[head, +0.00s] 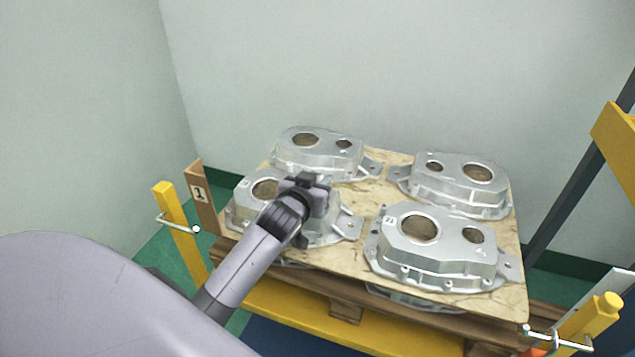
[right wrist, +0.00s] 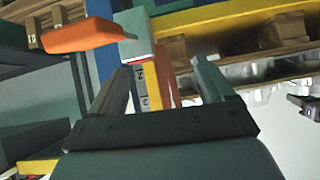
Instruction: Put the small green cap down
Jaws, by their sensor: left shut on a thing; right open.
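My left gripper (head: 318,192) is over the front-left aluminium casting (head: 243,214) in the head view, its arm coming in from the lower left. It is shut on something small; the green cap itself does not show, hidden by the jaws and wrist. I cannot tell whether the gripper touches the casting. The front-right casting (head: 452,262) stands beside it. My right gripper (right wrist: 162,80) shows in the right wrist view with its two fingers wide apart and nothing held between them. It is not in the head view.
More castings stand behind, one back left (head: 318,160) and one back right (head: 465,190). All rest on a wooden board (head: 375,195) with bare strips between them. Yellow posts (head: 181,230) flank the stand. An orange object (right wrist: 80,36) lies beyond my right fingers.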

